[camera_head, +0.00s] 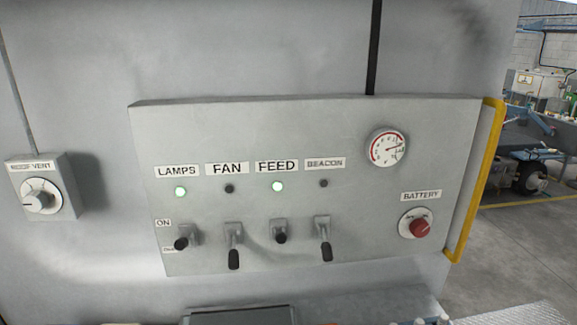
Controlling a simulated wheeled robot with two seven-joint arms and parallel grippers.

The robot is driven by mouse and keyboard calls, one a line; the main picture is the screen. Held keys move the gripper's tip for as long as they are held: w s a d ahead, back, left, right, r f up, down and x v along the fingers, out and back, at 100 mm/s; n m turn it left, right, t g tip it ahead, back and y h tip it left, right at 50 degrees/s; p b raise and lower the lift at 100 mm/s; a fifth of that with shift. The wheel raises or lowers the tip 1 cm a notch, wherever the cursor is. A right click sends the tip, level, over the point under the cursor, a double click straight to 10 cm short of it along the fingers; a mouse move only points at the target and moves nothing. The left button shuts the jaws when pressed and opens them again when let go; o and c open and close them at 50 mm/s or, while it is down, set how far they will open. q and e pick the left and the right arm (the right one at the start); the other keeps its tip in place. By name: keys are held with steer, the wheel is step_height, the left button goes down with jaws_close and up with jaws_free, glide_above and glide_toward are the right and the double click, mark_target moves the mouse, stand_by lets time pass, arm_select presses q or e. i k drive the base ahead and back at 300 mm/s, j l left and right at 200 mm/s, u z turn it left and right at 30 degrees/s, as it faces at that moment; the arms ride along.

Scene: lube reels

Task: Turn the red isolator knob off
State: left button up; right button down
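The red isolator knob (420,228) sits on a round pale plate at the lower right of the grey control panel (300,130), under a BATTERY label (421,196). The markings on its plate are too small to read, so I cannot tell its setting. Neither of my grippers shows in the head view.
Lever switches LAMPS (181,243), FAN (234,258), FEED (280,237) and BEACON (326,251) are left of the knob. Lamps above LAMPS and FEED glow green. A gauge (388,148), yellow edge strip (476,180) and roof-vent dial (40,196) also show.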

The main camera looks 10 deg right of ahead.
mark_target(420, 227)
steer(key=z, duration=1.25)
